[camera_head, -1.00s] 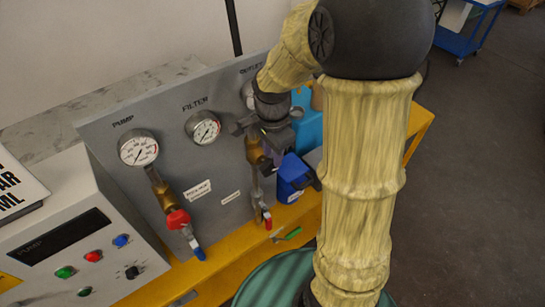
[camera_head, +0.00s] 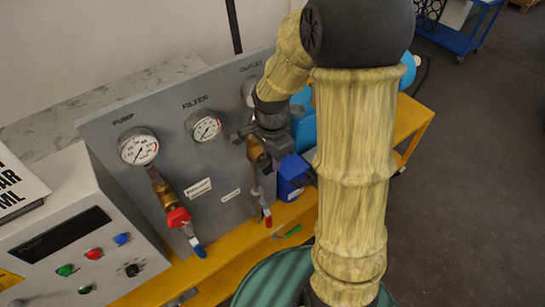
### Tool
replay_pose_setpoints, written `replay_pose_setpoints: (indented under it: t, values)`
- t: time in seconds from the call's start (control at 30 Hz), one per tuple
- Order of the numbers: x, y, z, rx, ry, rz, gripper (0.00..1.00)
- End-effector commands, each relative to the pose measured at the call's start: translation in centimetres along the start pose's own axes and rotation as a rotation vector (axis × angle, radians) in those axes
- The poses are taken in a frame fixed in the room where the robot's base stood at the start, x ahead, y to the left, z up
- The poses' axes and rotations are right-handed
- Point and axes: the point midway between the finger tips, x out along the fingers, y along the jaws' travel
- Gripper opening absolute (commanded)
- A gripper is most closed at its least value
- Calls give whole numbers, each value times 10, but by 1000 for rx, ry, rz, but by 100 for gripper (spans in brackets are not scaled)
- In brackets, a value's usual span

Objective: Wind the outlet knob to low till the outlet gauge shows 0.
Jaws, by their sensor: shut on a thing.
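The grey panel (camera_head: 160,110) carries gauges labelled PUMP, FILTER and OUTLET. The outlet gauge (camera_head: 247,92) is mostly hidden behind my wrist; only its left rim shows, and its needle cannot be read. My gripper (camera_head: 247,136) is below that gauge, at the top of the brass outlet fitting (camera_head: 257,153). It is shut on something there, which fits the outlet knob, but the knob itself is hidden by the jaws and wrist. A pipe with a small red-handled valve (camera_head: 266,213) runs down below the fitting.
The pump gauge (camera_head: 138,146) and filter gauge (camera_head: 205,127) are left of my gripper. A red valve with a blue handle (camera_head: 181,220) hangs below the pump gauge. A blue container (camera_head: 292,177) stands close right of the outlet pipe. A green drum (camera_head: 265,283) is in front.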

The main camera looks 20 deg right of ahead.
Motion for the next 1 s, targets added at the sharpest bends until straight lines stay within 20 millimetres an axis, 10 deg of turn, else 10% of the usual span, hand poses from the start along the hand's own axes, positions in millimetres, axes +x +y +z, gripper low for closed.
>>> replay_pose_setpoints:
  t: [1.0]
  values:
    - [5, -2, 14, -2, 514, -10, 0]
